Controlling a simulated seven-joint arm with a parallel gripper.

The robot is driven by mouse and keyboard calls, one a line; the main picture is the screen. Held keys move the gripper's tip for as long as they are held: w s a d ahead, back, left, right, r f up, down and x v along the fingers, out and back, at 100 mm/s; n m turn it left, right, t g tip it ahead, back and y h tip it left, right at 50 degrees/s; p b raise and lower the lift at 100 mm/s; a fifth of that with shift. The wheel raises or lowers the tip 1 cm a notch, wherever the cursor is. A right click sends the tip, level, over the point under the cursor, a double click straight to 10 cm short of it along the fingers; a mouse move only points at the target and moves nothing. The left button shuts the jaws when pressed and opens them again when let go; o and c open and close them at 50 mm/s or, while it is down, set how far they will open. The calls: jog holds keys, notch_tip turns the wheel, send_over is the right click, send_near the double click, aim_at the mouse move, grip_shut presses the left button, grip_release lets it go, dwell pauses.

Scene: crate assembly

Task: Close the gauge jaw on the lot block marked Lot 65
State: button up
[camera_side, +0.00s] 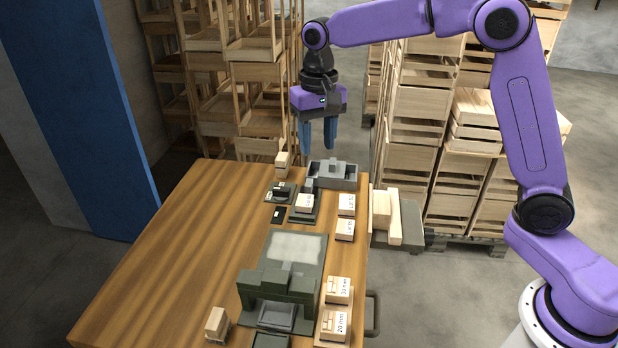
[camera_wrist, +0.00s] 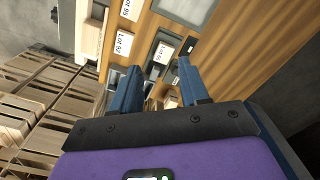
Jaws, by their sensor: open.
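My gripper (camera_side: 318,150) is open and empty, above the far end of the table. Its two blue fingers point down, and it also shows in the wrist view (camera_wrist: 153,66). A pale lot block (camera_side: 305,203) sits on a small dark grey gauge (camera_side: 303,217) with a raised jaw part behind it. The block shows in the wrist view (camera_wrist: 163,53) beyond the fingertips; its label is too small to read surely. Two other labelled blocks lie at the table's right edge: one reads Lot 92 (camera_wrist: 122,45), the other seems to read Lot 95 (camera_wrist: 131,9).
A grey open fixture (camera_side: 333,175) stands at the table's far edge. A small wooden block (camera_side: 282,164) stands left of it. A large green-grey press (camera_side: 284,275) fills the near middle, with blocks marked in mm (camera_side: 339,290) beside it.

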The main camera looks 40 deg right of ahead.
aim_at(309, 181)
jog(key=w+d+f+m, duration=0.2)
jog(key=w+d+m, duration=0.45)
jog(key=w, duration=0.55)
jog(key=f, duration=1.7)
jog(key=shift+s+f, duration=0.15)
jog(key=shift+s, duration=0.05)
